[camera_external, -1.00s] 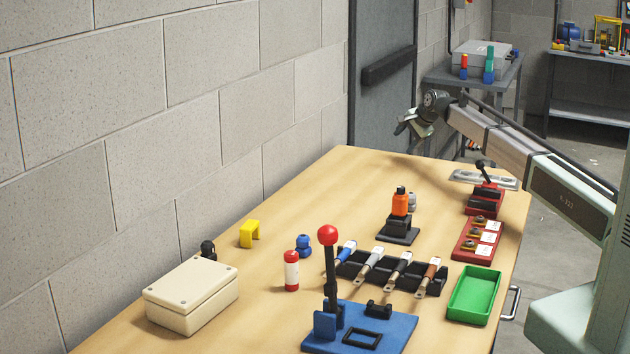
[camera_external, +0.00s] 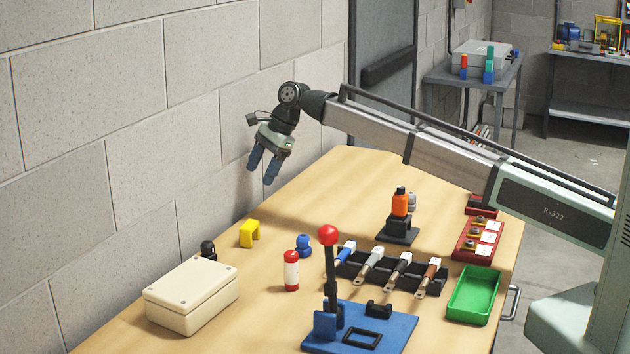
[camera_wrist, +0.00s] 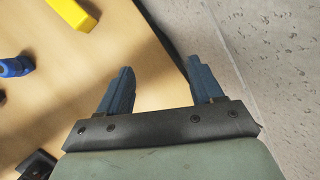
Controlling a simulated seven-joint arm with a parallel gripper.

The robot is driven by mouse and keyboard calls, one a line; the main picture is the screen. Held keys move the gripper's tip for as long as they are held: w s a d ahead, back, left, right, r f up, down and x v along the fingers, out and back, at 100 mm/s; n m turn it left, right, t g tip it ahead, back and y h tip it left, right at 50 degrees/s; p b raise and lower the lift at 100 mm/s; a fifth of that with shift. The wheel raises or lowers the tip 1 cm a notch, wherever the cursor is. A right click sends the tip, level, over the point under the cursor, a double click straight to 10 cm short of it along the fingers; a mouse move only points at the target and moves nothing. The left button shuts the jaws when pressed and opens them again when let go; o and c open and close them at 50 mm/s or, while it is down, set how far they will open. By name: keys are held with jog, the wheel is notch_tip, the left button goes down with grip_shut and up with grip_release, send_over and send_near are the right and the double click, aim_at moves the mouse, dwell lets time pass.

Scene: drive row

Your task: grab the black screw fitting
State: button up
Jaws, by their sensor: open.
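The black screw fitting (camera_external: 208,248) stands on the wooden table behind the cream box, close to the wall. The box hides its lower part in the external view, and I cannot make it out in the wrist view. My gripper (camera_external: 263,177) hangs above the far left part of the table near the wall, up and to the right of the fitting and well apart from it. Its two blue fingers are spread with nothing between them; they also show in the wrist view (camera_wrist: 165,85).
A yellow bracket (camera_external: 249,234) stands right of the fitting, with a blue fitting (camera_external: 303,245) and a red-white cylinder (camera_external: 291,271) further right. The cream box (camera_external: 191,296) blocks the near side. A blue base (camera_external: 380,330) carries a tall red-knobbed lever. The wall is close at left.

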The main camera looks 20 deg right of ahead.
aim_at(209, 242)
jog(key=s+a+r+g+h, duration=0.1)
jog(key=s+a+r+g, duration=0.2)
jog(key=s+a, duration=1.25)
jog(key=x, duration=0.3)
jog(key=s+x, duration=0.1)
jog(key=x, duration=0.1)
jog(key=d+x, duration=0.1)
jog(key=x, duration=0.2)
jog(key=shift+s+a+f, duration=0.1)
jog(key=shift+s+f, duration=0.1)
jog(key=shift+f, duration=0.1)
jog(key=shift+x, duration=2.6)
jog(key=shift+w, duration=0.2)
jog(key=c, duration=1.2)
jog(key=shift+o, duration=0.2)
